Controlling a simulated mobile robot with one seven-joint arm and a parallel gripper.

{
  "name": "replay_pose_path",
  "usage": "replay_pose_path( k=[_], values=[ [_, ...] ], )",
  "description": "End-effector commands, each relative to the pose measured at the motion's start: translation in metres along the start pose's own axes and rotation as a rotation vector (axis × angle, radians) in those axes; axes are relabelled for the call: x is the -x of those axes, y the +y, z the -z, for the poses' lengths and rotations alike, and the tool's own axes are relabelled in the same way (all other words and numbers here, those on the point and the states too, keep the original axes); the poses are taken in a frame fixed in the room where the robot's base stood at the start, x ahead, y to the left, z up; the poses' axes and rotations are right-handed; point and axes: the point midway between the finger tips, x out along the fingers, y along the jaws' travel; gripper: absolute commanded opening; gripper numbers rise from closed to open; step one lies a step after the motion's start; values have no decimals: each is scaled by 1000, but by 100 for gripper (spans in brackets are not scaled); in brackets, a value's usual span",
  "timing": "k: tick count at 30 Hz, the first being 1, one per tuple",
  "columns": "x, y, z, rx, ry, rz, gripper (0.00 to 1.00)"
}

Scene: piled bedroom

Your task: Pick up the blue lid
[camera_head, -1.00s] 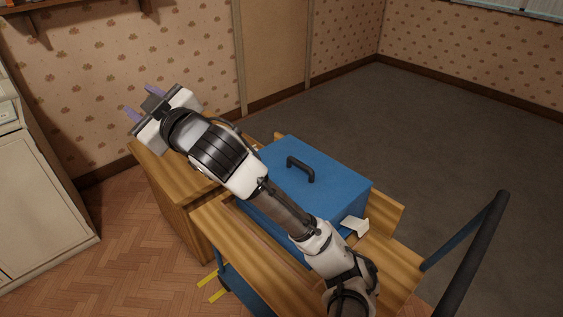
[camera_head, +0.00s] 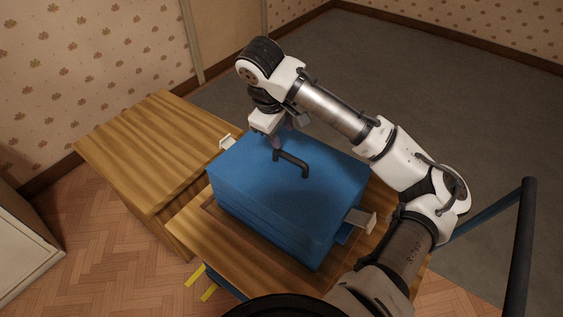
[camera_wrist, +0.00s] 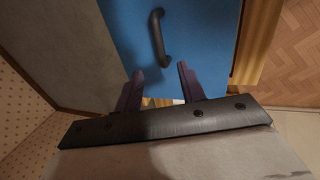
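The blue lid (camera_head: 300,168) is the top of a blue box that stands on a wooden surface, with a dark bar handle (camera_head: 292,161) on it. In the wrist view the lid (camera_wrist: 200,45) fills the upper middle and the handle (camera_wrist: 158,38) lies beyond the fingers. My gripper (camera_head: 277,142) points down over the lid's far edge, close to one end of the handle. The wrist view shows the two purple fingers (camera_wrist: 160,90) apart with nothing between them. Whether a fingertip touches the lid cannot be told.
White latches (camera_head: 360,218) stick out from the box's ends. A wooden cabinet (camera_head: 140,145) with a bare top stands at the left. A dark rail (camera_head: 522,240) rises at the right. Dark carpet lies open behind; a pale cabinet (camera_head: 22,250) is at the lower left.

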Motion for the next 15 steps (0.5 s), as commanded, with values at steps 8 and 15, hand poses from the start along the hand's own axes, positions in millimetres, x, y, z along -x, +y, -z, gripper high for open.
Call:
replay_pose_path(
  k=[8, 15],
  values=[
    [-51, -2, 1, 0, 3, 8, 40],
    [-78, -1, 2, 1, 4, 2, 40]
  ],
)
